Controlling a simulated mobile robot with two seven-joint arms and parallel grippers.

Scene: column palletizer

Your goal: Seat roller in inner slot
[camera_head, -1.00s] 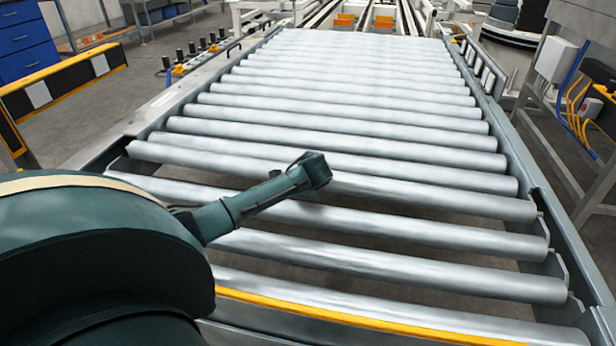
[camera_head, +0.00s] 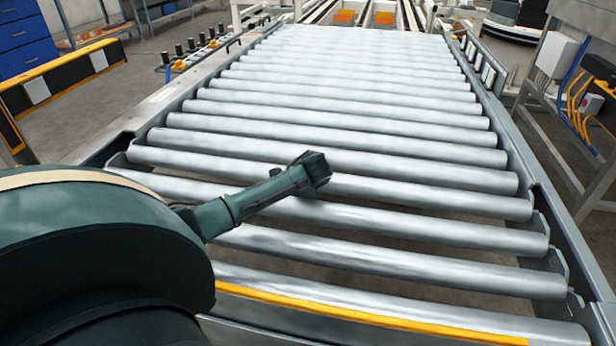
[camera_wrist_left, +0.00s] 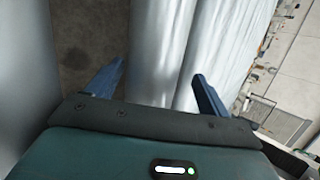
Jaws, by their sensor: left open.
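Long silver rollers lie side by side across the conveyor frame (camera_head: 556,218). In the head view my left gripper (camera_head: 317,168) reaches in from the left over the near rollers. Its wrist-view fingers (camera_wrist_left: 157,87) are blue and spread apart, with nothing clamped. A silver roller (camera_wrist_left: 158,50) lies below and between them, close beside another roller (camera_wrist_left: 215,45). A dark gap separates them from a roller at left (camera_wrist_left: 25,70). In the head view one roller (camera_head: 400,219) runs just in front of my gripper. Contact and its hidden left-end seating cannot be told. My right gripper is not in view.
A yellow-edged bar (camera_head: 370,318) crosses the near end. Side rails with slots (camera_head: 575,310) hold the roller ends. A black and yellow barrier (camera_head: 65,85) stands at left, and a metal stand (camera_head: 552,135) at right. The space above the farther rollers is clear.

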